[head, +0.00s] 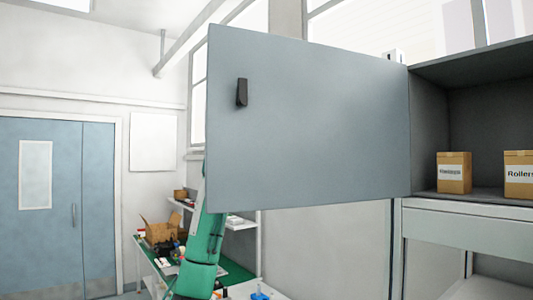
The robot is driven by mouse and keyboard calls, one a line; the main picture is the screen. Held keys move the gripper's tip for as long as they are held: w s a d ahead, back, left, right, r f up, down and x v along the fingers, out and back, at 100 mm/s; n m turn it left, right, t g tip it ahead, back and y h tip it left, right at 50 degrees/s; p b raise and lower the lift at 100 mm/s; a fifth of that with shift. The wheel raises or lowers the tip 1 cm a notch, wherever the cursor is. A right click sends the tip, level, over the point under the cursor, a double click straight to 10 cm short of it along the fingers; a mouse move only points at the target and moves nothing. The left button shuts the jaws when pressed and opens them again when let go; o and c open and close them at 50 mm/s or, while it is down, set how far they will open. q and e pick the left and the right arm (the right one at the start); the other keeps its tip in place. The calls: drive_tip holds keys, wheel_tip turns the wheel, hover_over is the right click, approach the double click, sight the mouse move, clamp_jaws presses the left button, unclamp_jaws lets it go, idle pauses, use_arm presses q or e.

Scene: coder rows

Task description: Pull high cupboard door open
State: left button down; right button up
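The high cupboard door (315,120) is a flat blue-grey panel that stands swung open to the left of the cupboard (430,130). Its hinge side meets the cupboard's left wall. A dark handle (241,92) sits near the door's upper left edge. Nothing grips the handle on the visible face. A green and white arm of mine rises from below to the door's lower left, and its upper end passes out of sight at the door's edge. Neither gripper's fingers can be seen.
Two cardboard boxes, one left (454,172) and one right (519,174), stand inside the cupboard. Below left is a green-topped workbench (233,272) with an open carton (160,230) and small items. A blue double door (65,200) is in the far left wall.

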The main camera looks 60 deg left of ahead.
use_arm(q)
drive_tip(key=shift+w+a, duration=0.1)
drive_tip(key=shift+a, duration=0.1)
idle(0.3)
drive_tip(key=c, duration=1.6)
unclamp_jaws()
drive_tip(key=shift+o, duration=0.2)
drive_tip(key=a+p, duration=0.2)
drive_tip(key=a, duration=1.1)
drive_tip(key=shift+s+a, duration=0.35)
drive_tip(key=shift+s, duration=0.05)
